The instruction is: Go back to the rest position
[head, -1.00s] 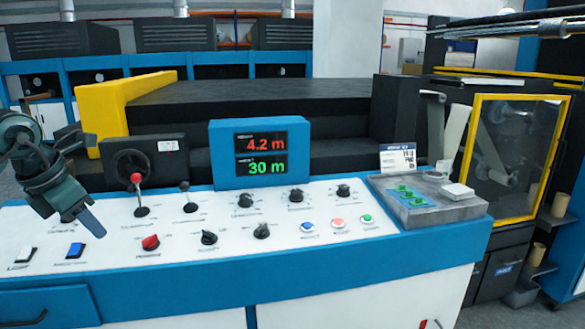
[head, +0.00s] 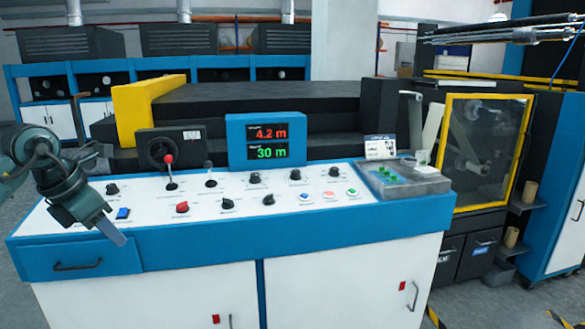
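The control console (head: 330,226) stands in front of me, with a white sloped panel of knobs, levers and coloured buttons. Its display (head: 265,140) reads 4.2 m in red and 30 m in green. My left gripper (head: 112,231) hangs at the left, over the console's left front part, with its fingers pointing down and to the right. Only one flat finger shows clearly, so its opening cannot be told. It holds nothing that I can see. My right gripper is not in view.
A red-knobbed lever (head: 169,160) rises from the panel near my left arm. A grey box (head: 405,180) with green parts sits at the panel's right end. A yellow-framed machine door (head: 485,150) stands at the right. Grey floor shows at the lower right.

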